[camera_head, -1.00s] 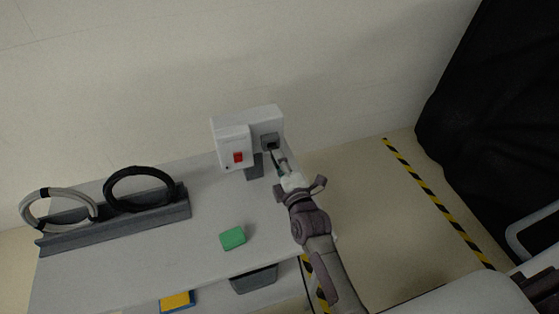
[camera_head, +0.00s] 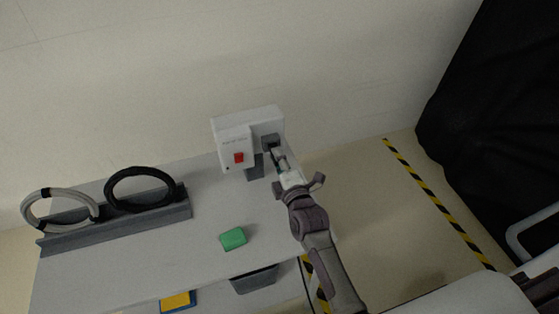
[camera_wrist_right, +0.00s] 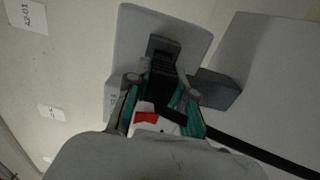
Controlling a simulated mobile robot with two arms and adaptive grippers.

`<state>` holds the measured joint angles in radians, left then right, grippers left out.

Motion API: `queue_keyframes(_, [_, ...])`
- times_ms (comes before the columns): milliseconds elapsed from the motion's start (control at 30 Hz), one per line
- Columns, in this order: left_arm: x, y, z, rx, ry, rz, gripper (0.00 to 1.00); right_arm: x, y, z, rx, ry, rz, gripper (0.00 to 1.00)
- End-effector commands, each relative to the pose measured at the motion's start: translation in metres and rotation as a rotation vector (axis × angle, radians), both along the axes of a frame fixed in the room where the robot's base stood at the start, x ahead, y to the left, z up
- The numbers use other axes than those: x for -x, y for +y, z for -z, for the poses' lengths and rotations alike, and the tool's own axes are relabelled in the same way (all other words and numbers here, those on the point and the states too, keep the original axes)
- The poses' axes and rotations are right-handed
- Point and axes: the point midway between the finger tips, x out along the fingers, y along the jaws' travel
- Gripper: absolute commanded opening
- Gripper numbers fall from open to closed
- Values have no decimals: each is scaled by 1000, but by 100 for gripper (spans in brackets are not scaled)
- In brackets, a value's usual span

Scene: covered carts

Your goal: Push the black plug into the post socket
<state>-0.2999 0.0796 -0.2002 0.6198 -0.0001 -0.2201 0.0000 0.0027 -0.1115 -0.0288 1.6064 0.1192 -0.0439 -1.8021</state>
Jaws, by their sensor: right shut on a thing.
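The black plug (camera_wrist_right: 161,78) sits between the fingers of my right gripper (camera_wrist_right: 160,88), which is shut on it. The right gripper also shows in the head view (camera_head: 279,160), just below the socket. The dark grey socket (camera_head: 270,141) is on the right part of the white post box; in the right wrist view (camera_wrist_right: 176,45) it lies straight ahead of the plug. The plug's front overlaps the socket's lower edge there; I cannot tell whether it has entered. A black cable (camera_wrist_right: 255,150) runs off to the right. My left gripper is out of view.
The white box (camera_head: 231,134) has a red switch (camera_head: 238,157) and stands on a grey post (camera_head: 254,170) at the cart's far right corner. A green block (camera_head: 232,238) lies on the grey cart top (camera_head: 130,255). A black coil (camera_head: 140,171) and grey coil (camera_head: 58,191) stand in a rack at left.

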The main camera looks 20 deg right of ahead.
Motion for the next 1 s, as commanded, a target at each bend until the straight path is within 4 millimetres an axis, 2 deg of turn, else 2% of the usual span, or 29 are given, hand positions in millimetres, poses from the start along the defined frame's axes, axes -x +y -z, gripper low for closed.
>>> queue_keyframes(867, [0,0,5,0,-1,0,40,-22,1,0,-1,-1,0,0])
queue_keyframes(900, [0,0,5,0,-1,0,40,-21,1,0,-1,0,0,29])
queue_keyframes(1000, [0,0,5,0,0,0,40,-21,1,0,-1,0,0,46])
